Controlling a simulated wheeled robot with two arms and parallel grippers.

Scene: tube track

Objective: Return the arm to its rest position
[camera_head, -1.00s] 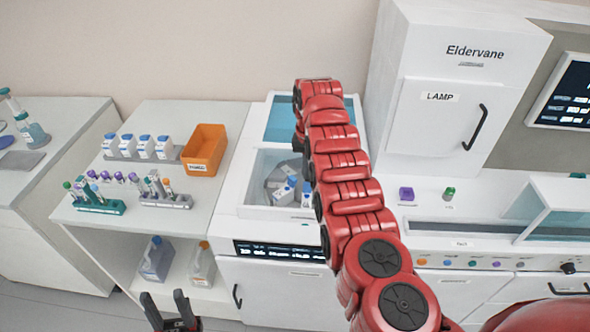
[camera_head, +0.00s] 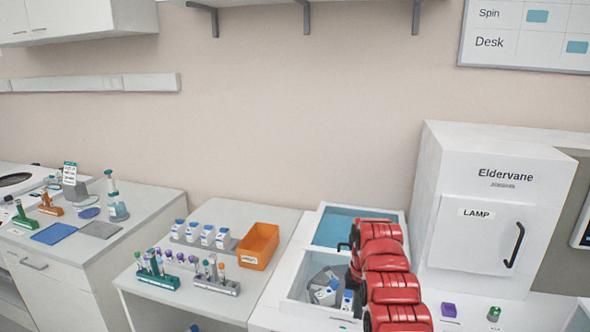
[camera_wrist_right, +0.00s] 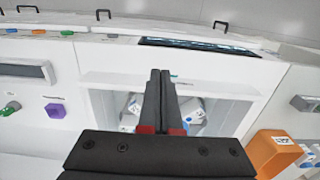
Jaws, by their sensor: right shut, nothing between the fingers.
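My right arm (camera_head: 385,270) reaches over the open white machine in the head view. Its red links hide part of the machine's basin, and the fingers are hard to make out there. In the right wrist view my right gripper (camera_wrist_right: 160,75) is shut, its two dark fingers together with nothing between them. It is over the basin (camera_wrist_right: 245,105), where white bottles (camera_wrist_right: 195,110) lie on both sides of the fingers. In the head view, white bottles with blue caps (camera_head: 326,296) show in the basin beside the arm. My left gripper is not in view.
An orange bin (camera_head: 258,246), a tube rack (camera_head: 217,286) and a green tube rack (camera_head: 158,281) stand on the bench left of the machine. The white LAMP cabinet (camera_head: 480,240) stands close to the right of my arm.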

